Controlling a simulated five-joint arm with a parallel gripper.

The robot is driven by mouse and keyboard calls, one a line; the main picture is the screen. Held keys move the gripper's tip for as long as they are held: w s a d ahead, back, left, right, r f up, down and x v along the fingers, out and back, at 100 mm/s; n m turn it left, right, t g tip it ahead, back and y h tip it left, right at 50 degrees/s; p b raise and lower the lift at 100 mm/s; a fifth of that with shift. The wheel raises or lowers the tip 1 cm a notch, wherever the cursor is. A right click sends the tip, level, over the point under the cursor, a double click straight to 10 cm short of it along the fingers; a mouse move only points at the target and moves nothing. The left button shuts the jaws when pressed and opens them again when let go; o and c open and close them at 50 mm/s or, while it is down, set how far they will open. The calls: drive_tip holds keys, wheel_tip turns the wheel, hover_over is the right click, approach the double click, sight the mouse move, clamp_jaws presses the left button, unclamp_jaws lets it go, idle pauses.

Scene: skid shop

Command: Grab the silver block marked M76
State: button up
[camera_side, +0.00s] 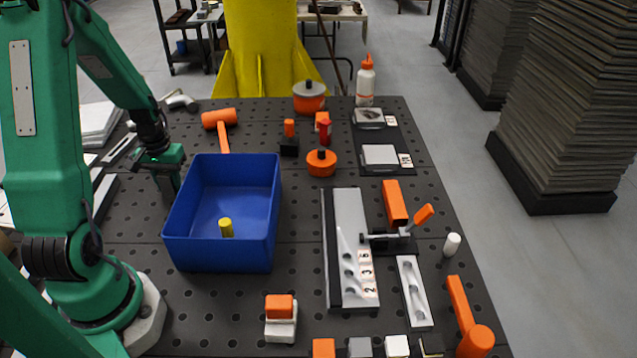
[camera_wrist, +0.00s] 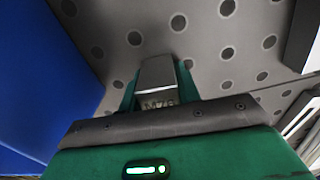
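In the wrist view, a silver block (camera_wrist: 157,76) stands between the two green fingers of my gripper (camera_wrist: 158,90). In the side view, my gripper (camera_side: 170,188) points down at the left of the blue bin, low over the table. The block is hidden there. Whether it rests on the table or is lifted, I cannot tell.
The blue bin (camera_side: 222,262) stands close to the right of my gripper, with a yellow cylinder (camera_side: 226,228) inside. An orange mallet (camera_side: 221,122) lies behind it. An orange-topped block (camera_side: 280,312) is in front. Fixtures and plates fill the table's right side.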

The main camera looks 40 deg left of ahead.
sight(165, 172)
drive_tip(key=shift+c, duration=0.9)
drive_tip(key=shift+r, duration=0.2)
drive_tip(key=shift+r, duration=4.85)
